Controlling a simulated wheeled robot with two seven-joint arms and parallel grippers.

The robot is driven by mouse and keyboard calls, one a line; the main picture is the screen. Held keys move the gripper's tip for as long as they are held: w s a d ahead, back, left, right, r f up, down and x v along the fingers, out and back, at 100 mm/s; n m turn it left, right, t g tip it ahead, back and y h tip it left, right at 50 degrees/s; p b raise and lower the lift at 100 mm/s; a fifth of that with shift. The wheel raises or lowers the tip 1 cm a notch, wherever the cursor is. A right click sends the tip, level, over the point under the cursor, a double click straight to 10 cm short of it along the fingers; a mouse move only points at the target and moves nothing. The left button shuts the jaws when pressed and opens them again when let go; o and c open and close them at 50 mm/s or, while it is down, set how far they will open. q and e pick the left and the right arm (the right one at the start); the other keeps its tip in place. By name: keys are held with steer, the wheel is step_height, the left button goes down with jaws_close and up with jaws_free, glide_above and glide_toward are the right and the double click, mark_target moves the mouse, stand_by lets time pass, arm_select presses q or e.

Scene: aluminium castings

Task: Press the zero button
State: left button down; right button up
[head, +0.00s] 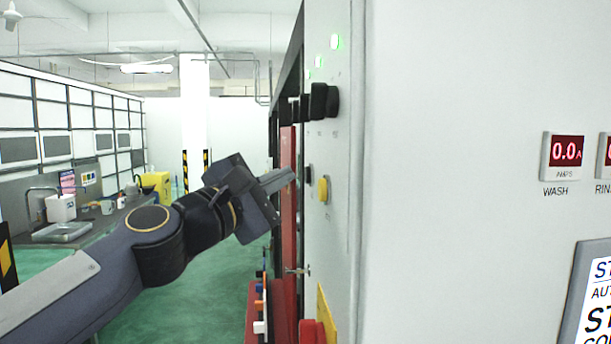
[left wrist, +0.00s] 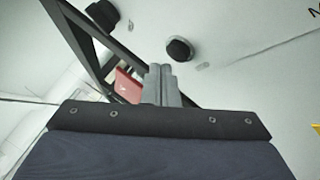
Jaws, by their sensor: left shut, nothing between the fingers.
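A grey panel (head: 344,150) carries the controls. A yellow button (head: 323,189) and a smaller dark button (head: 308,174) sit side by side at mid height. I cannot read which one is the zero button. My left gripper (head: 292,176) is shut and empty, its fingertips just left of the dark button; contact is not clear. In the left wrist view the shut fingers (left wrist: 161,75) point at the panel, below and left of a round black button (left wrist: 179,49). The right gripper is out of view.
Black rotary knobs (head: 322,101) and lit green lamps (head: 336,42) are higher on the panel. A red part (head: 312,331) is low down. A wash display (head: 564,152) reads 0.0. A sink bench (head: 75,233) stands at left, with open green floor between.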

arm_select(q)
steer(key=shift+d, duration=0.1)
steer(key=shift+w+d, duration=0.1)
steer(key=shift+d, duration=0.25)
steer(key=shift+d, duration=0.45)
stand_by(0.6)
stand_by(0.3)
steer(key=shift+a, duration=0.85)
steer(key=shift+s+a+b, duration=0.2)
steer(key=shift+a, duration=0.6)
steer(key=shift+s+a+b, duration=0.2)
steer(key=shift+a, duration=0.65)
steer(key=shift+s+a+b, duration=0.2)
steer(key=shift+a, duration=0.6)
